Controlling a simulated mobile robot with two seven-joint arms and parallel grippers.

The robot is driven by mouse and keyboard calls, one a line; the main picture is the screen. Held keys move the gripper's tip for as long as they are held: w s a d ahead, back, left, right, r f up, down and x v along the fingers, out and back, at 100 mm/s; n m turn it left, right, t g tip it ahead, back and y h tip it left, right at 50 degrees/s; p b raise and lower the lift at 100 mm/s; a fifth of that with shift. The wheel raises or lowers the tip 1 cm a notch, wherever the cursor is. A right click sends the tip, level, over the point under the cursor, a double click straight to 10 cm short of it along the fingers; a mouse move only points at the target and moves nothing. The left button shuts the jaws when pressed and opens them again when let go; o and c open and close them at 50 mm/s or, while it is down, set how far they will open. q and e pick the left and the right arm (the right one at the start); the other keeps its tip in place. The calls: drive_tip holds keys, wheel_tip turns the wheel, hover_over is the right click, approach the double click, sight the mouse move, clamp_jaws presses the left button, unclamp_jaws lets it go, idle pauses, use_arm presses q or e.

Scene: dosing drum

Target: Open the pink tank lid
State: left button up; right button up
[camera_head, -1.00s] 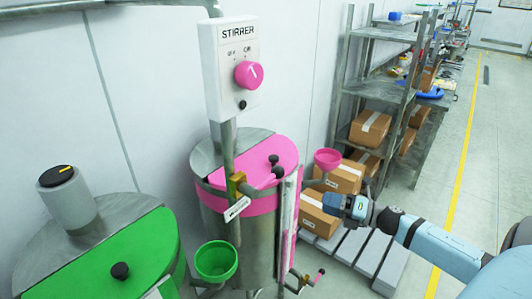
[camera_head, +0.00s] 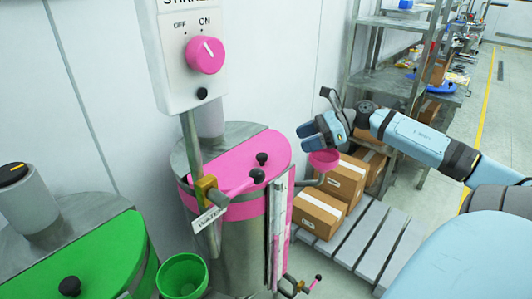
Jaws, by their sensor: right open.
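The pink tank lid (camera_head: 232,156) is a half-round flap on top of the steel tank (camera_head: 245,245). It lies flat and closed, with a small black knob (camera_head: 262,158) near its front right edge. My right gripper (camera_head: 312,134) is open and empty. In the picture it is to the right of the lid, apart from the knob and just above the pink funnel. My left gripper is not in view.
The pink funnel (camera_head: 324,159) sticks out right of the tank. The stirrer box (camera_head: 192,55) hangs above. A green-lidded tank (camera_head: 75,262) stands left. Boxes (camera_head: 320,212) sit on a pallet at right.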

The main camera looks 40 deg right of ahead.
sight(263, 155)
drive_tip(key=x, duration=0.9)
drive_tip(key=shift+w+a, duration=0.25)
drive_tip(key=shift+x, duration=0.95)
drive_tip(key=shift+f, duration=0.1)
